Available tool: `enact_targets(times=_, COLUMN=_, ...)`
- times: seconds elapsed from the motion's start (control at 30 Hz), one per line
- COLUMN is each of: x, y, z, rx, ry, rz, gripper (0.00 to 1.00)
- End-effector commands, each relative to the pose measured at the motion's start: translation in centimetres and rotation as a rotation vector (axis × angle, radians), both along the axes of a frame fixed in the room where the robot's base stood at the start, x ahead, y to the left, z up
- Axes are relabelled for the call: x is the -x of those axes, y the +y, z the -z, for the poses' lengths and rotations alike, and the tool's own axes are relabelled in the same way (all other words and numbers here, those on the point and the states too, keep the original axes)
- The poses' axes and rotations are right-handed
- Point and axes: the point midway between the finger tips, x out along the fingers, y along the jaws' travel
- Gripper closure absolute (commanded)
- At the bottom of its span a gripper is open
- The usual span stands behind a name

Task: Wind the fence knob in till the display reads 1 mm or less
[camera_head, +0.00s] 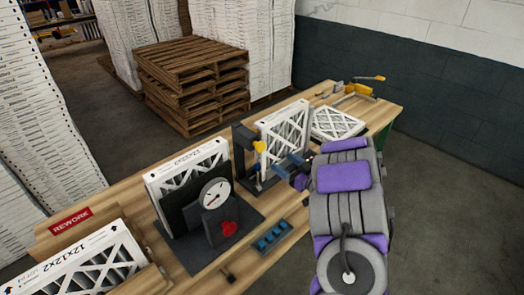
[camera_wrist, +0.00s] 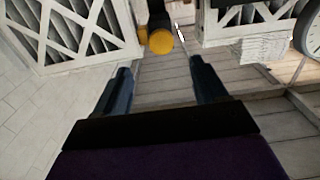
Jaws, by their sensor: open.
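A yellow round knob (camera_head: 260,146) sits on a dark upright post (camera_head: 243,139) beside a standing white-framed filter (camera_head: 284,133). In the wrist view the knob (camera_wrist: 160,41) lies just beyond my fingertips, between their lines and apart from them. My gripper (camera_head: 280,170) is open and empty; its two fingers also show in the wrist view (camera_wrist: 162,78). A white round dial (camera_head: 214,193) stands on a dark fixture, with a red knob (camera_head: 229,228) below it. The dial's reading is too small to make out. No millimetre number is legible.
Another filter (camera_head: 187,170) stands behind the dial. A blue tray (camera_head: 272,236) lies on the wooden bench (camera_head: 205,277). A filter lies flat (camera_head: 336,123) near yellow-handled tools (camera_head: 365,88). A REWORK bin (camera_head: 70,220) holds a filter at left. Pallets (camera_head: 190,80) stand behind.

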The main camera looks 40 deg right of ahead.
Motion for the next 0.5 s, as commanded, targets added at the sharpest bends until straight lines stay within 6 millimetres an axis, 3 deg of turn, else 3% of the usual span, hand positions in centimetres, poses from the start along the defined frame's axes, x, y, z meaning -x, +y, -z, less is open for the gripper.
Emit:
enact_targets(times=0.3, x=-6.4, y=0.7, z=0.2, rx=-0.003, ry=0.0, rz=-0.003, gripper=0.28)
enact_targets(times=0.5, x=-9.5, y=0.8, z=0.1, rx=-0.002, ry=0.001, rz=-0.002, gripper=0.28)
